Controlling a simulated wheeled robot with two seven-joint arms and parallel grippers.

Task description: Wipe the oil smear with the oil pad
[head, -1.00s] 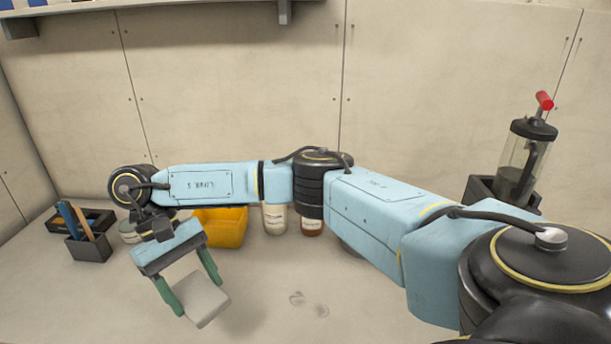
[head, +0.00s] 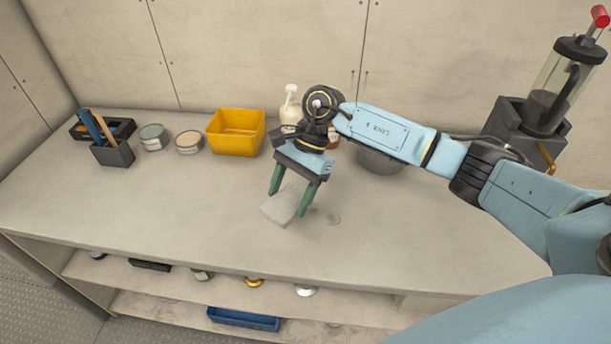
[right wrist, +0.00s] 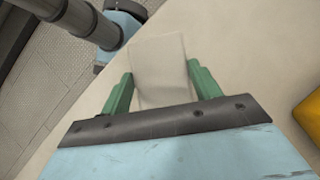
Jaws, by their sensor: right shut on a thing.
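The oil pad (head: 280,207) is a pale grey-white square held between the green fingers of my right gripper (head: 288,203). It is low over the worktop; whether it touches the surface I cannot tell. The pad also shows in the right wrist view (right wrist: 160,65), between the fingers of the same gripper (right wrist: 162,88). The oil smear (head: 333,218) is a faint grey mark on the worktop, just right of the pad in the head view. Part of the smear may be hidden by the gripper. My left gripper is not in view.
A yellow bin (head: 236,133), two round tins (head: 189,142), a dark pen holder (head: 112,153) and a white bottle (head: 290,105) stand along the back. A grey bowl (head: 380,162) sits behind my arm. The left and front worktop (head: 150,205) is clear.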

